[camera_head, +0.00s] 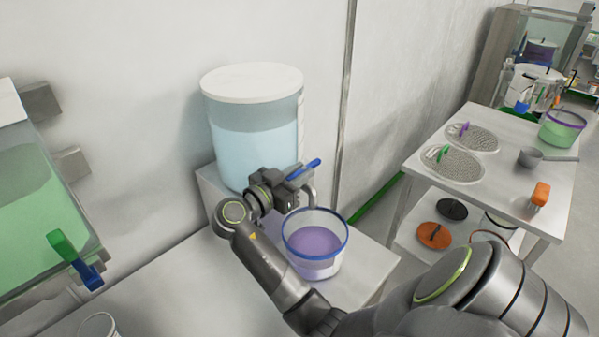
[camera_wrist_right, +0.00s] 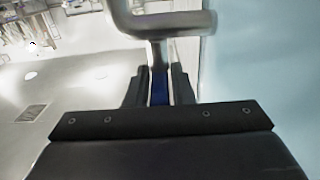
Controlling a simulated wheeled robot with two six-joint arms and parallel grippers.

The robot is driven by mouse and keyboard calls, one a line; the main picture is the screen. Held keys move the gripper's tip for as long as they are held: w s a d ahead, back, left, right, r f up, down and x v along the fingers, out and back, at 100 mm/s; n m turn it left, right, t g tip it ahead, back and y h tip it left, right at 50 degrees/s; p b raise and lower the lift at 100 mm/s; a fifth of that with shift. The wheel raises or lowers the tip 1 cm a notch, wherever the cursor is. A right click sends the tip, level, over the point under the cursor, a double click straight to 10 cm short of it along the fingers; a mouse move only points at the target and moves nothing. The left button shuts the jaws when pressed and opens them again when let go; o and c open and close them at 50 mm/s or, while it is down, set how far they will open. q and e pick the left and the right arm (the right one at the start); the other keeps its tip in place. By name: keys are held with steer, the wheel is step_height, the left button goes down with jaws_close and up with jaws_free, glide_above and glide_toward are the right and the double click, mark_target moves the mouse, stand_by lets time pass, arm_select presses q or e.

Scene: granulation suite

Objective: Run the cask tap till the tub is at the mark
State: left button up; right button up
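The cask (camera_head: 255,150) is a clear drum with a white lid and pale blue liquid, standing on a raised ledge. Its tap has a grey bent spout (camera_head: 311,192) and a blue lever (camera_head: 312,164). The tub (camera_head: 315,240), clear with a blue rim, stands below the spout and holds purple liquid. I make out no stream, and no separate mark on the tub. My right gripper (camera_head: 296,187) is at the tap. In the right wrist view its fingers (camera_wrist_right: 160,88) are close together on either side of the blue lever and look shut on it. My left gripper is out of view.
A tank of green liquid (camera_head: 35,215) with a green-and-blue tap (camera_head: 75,260) stands at left. A white cup (camera_head: 98,325) is at the bottom left. A steel table (camera_head: 495,195) at right carries perforated discs, a scoop, an orange brush and a green tub.

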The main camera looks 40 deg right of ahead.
jaws_close()
steer(key=shift+s+f+n+t+b, duration=0.15)
steer(key=shift+f+n+t+b, duration=0.1)
steer(key=shift+n+t+b, duration=0.5)
steer(key=n+t+y+b, duration=0.1)
steer(key=t, duration=0.1)
steer(key=shift+s+r+t, duration=0.1)
steer(key=shift+t, duration=0.25)
steer(key=shift+s+d+r+n+t+y, duration=0.1)
steer(key=shift+n+t+y, duration=0.2)
steer(key=shift+n+t, duration=0.4)
steer(key=shift+r+n+t+y, duration=0.1)
steer(key=shift+n+t+y, duration=0.3)
steer(key=shift+t, duration=0.4)
steer(key=shift+o, duration=2)
jaws_free()
steer(key=shift+f+b, duration=0.15)
steer(key=shift+b, duration=0.15)
